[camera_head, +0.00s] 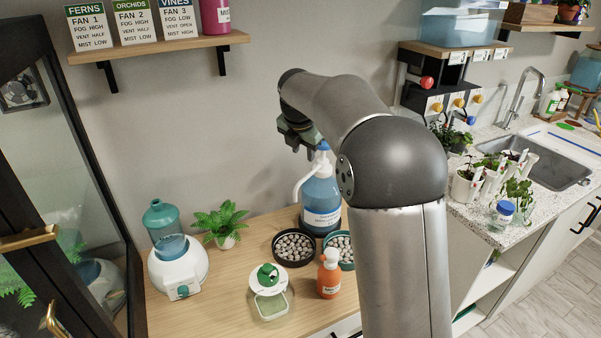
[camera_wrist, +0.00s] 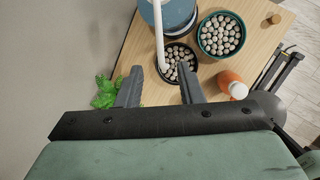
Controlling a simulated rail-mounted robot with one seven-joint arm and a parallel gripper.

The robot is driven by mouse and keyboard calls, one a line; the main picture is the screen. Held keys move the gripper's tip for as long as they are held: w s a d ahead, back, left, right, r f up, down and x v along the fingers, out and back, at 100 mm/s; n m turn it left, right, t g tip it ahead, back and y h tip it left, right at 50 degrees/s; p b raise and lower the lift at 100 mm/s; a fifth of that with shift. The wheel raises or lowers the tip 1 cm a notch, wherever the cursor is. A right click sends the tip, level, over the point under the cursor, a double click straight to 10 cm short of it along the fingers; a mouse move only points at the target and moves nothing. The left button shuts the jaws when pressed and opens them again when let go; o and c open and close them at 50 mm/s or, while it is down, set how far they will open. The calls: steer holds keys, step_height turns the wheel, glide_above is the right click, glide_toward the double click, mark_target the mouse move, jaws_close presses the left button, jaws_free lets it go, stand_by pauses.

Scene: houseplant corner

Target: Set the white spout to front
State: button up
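The white spout (camera_head: 303,181) belongs to a blue pump bottle (camera_head: 321,205) with a white label, standing on the wooden bench. In the head view it bends out to the left of the bottle and hangs down at its end. In the wrist view the spout (camera_wrist: 158,35) runs down the picture, its tip over a dark dish of pebbles. My gripper (camera_head: 308,141) is above the bottle's blue top, partly hidden by my arm. In the wrist view my gripper (camera_wrist: 160,71) has its fingers apart, with the spout's tip showing in line with the gap; contact cannot be told.
The dark pebble dish (camera_head: 293,248) and a teal pebble dish (camera_head: 346,253) sit in front of the bottle. An orange bottle (camera_head: 329,274), a green-knobbed white item (camera_head: 268,275), a fern (camera_head: 224,223) and a white humidifier (camera_head: 179,266) stand nearby. The wall is close behind.

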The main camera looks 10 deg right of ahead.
mark_target(306, 177)
steer(key=p+x, duration=0.1)
steer(key=x, duration=1.1)
steer(key=shift+p, duration=0.3)
steer(key=shift+s, duration=0.1)
steer(key=shift+c, duration=0.3)
jaws_close()
